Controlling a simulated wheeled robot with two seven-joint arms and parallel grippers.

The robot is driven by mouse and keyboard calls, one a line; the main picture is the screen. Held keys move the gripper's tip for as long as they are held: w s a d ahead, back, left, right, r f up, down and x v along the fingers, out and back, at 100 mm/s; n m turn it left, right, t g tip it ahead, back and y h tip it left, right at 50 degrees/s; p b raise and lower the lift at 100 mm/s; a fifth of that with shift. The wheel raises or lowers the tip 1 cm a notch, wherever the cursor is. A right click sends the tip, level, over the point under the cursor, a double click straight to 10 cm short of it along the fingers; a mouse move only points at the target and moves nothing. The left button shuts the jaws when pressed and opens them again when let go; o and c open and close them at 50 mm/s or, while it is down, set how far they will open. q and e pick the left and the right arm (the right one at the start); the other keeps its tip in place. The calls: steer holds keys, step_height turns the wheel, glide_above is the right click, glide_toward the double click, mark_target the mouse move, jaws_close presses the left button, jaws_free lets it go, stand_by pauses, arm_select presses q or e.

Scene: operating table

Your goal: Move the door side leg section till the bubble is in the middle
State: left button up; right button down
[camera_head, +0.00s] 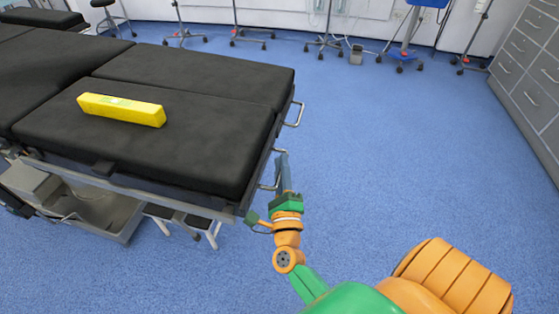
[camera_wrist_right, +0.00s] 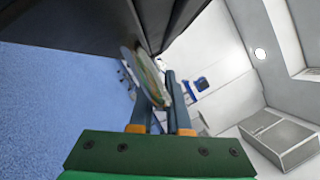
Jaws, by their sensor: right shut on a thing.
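The operating table ends in two black padded leg sections side by side: a near one (camera_head: 170,150) and a far one (camera_head: 200,72). A yellow spirit level (camera_head: 122,110) lies on the near section. Its pale vial shows on top, but the bubble is too small to make out. My right gripper (camera_head: 283,165) is at the end of the near section, shut on its metal handle (camera_head: 268,178). In the right wrist view the fingers (camera_wrist_right: 165,100) close around the shiny handle (camera_wrist_right: 147,72). My left gripper is not in view.
Another metal handle (camera_head: 296,114) sticks out from the far section's end. The table's base (camera_head: 85,215) is under the left part. Blue floor (camera_head: 400,160) is open to the right. Grey drawers (camera_head: 530,75) stand at the right edge and wheeled stands at the back wall.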

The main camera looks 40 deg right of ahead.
step_height(320, 180, up, 2)
steer(key=shift+r+p, duration=0.2)
steer(key=shift+p, duration=0.2)
steer(key=shift+r+n, duration=0.1)
steer(key=shift+n, duration=0.2)
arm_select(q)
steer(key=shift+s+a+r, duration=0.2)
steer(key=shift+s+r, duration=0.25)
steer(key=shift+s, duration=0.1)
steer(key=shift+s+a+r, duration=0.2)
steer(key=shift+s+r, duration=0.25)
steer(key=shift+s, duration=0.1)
arm_select(e)
steer(key=c, duration=0.9)
jaws_free()
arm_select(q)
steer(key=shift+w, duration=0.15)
arm_select(e)
steer(key=shift+s+f, duration=0.1)
steer(key=shift+f, duration=0.1)
